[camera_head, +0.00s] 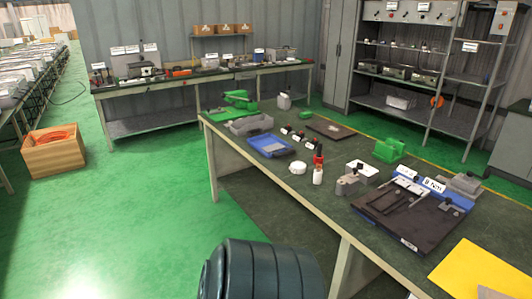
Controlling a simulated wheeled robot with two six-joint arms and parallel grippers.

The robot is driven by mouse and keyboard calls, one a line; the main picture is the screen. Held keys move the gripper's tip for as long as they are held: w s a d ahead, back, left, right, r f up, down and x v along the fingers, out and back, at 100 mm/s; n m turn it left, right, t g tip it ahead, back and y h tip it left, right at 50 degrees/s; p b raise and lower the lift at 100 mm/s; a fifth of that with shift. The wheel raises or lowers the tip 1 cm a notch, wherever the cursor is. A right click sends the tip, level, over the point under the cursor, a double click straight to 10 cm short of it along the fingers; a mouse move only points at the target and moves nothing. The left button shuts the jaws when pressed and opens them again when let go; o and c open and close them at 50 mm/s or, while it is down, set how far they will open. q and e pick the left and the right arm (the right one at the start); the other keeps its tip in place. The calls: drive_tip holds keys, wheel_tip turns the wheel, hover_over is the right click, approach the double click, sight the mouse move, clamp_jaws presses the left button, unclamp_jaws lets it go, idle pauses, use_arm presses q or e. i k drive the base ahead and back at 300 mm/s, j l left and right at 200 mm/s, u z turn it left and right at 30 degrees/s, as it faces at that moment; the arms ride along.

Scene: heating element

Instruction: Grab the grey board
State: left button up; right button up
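A flat dark grey-brown board (330,129) lies on the far part of the dark-topped table, near its back edge. A larger dark board (398,226) lies nearer on the right, with metal tools and white labels on it and blue parts behind it. I cannot tell for sure which of them is the grey board. A small grey plate (279,150) also lies in a blue tray (258,139). Neither of my grippers is in view. A dark ribbed rounded part at the bottom centre looks like my own body.
The table (297,196) also holds a red-and-white bottle (318,166), a white round jar (297,168), green blocks (390,149) and a yellow sheet (482,272). A wooden crate (53,150) stands on the open green floor at left. A workbench and shelves line the back.

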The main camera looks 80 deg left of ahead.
sight(276, 147)
drive_tip(key=u, duration=2.65)
